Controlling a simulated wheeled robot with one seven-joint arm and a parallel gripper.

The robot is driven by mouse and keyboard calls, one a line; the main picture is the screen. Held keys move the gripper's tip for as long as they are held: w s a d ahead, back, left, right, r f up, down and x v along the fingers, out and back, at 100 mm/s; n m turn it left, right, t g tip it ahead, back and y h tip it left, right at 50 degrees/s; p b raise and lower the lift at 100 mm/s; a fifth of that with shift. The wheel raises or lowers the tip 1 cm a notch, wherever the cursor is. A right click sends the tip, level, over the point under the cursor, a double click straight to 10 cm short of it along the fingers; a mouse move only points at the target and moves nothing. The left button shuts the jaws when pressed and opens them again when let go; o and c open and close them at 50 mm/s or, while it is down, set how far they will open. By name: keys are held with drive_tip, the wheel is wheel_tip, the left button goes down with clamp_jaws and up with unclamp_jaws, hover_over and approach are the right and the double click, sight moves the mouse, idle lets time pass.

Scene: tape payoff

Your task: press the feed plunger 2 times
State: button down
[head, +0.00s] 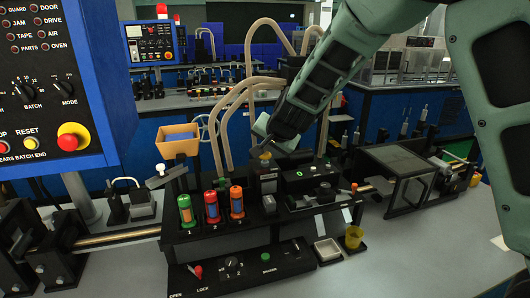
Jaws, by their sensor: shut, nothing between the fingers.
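My gripper (265,146) is at the end of my green and black arm, which reaches down from the upper right. Its fingers are shut and empty, pointing down over the middle of the black machine (240,240). A small yellowish knob (265,156) on top of a dark block (268,182) is just below the fingertips; it looks like the feed plunger. I cannot tell whether the fingertips touch it or how far down it is. A small green display (299,173) is on the unit to its right.
A clear-lidded box (398,170) is at the right. A small tray (327,250) and yellow cup (354,236) sit in front. The bench's front right (430,250) is clear.

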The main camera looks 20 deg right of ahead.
sight(267, 155)
drive_tip(key=shift+f+b, duration=0.55)
drive_tip(key=shift+f, duration=0.25)
idle(0.4)
drive_tip(key=shift+r, duration=0.15)
drive_tip(key=shift+r+p, duration=1.6)
drive_tip(key=shift+p, duration=0.15)
drive_tip(key=shift+r, duration=0.1)
wheel_tip(267, 155, up, 5)
drive_tip(key=p, duration=0.5)
idle(1.7)
